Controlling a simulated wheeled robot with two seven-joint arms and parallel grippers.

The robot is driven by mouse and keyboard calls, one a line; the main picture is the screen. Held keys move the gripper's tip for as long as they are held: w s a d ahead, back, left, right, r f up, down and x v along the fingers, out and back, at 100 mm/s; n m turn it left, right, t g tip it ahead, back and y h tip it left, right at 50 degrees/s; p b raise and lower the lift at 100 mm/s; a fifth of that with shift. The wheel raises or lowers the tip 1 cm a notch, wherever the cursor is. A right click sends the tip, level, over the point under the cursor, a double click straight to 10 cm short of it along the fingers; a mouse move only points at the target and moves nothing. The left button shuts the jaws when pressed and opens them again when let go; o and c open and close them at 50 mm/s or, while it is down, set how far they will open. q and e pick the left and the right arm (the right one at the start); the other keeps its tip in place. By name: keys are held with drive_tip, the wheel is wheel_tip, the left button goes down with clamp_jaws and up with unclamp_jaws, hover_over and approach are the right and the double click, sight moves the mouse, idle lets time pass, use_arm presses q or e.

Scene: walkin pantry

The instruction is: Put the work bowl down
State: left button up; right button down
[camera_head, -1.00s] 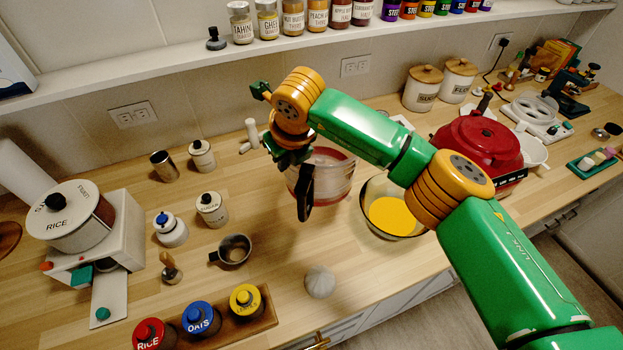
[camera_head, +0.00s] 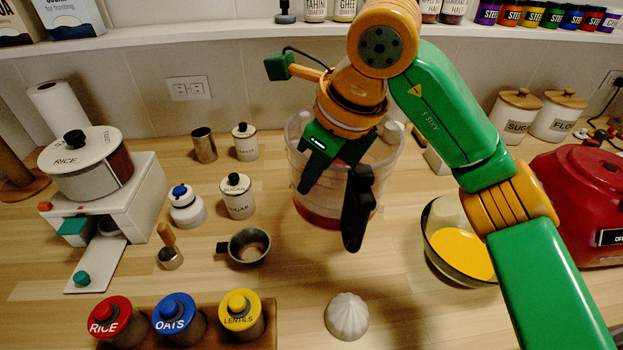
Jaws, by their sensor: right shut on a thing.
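The work bowl (camera_head: 386,163) is a clear tub with a reddish base and a black handle (camera_head: 357,210) facing the near side. It stands roughly upright in the middle of the view. My right gripper (camera_head: 328,168) comes down over it from above and is shut on it; the exact grip point on the bowl is hard to make out. The bowl's underside is low over the wooden counter (camera_head: 305,270), but I cannot tell whether it touches. My left gripper is not in view.
A glass bowl of yellow contents (camera_head: 462,253) is to the right, beside a red appliance (camera_head: 580,200). A metal mug (camera_head: 248,247) and sugar jar (camera_head: 238,196) are left. A white ribbed object (camera_head: 347,316) lies in front. Bare counter shows between them.

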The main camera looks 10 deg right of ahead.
sight(342, 173)
drive_tip(key=w+f, duration=0.2)
drive_tip(key=w+d+f+p, duration=0.1)
drive_tip(key=w+f, duration=0.1)
drive_tip(key=f, duration=0.1)
drive_tip(key=shift+d+f, duration=0.1)
drive_tip(key=shift+f, duration=0.05)
wheel_tip(342, 173, down, 3)
drive_tip(key=shift+w+r+p, duration=0.1)
drive_tip(key=shift+p, duration=0.6)
drive_tip(key=shift+f, duration=0.2)
drive_tip(key=c, duration=1)
unclamp_jaws()
drive_tip(key=b+v, duration=0.1)
drive_tip(key=v, duration=1.1)
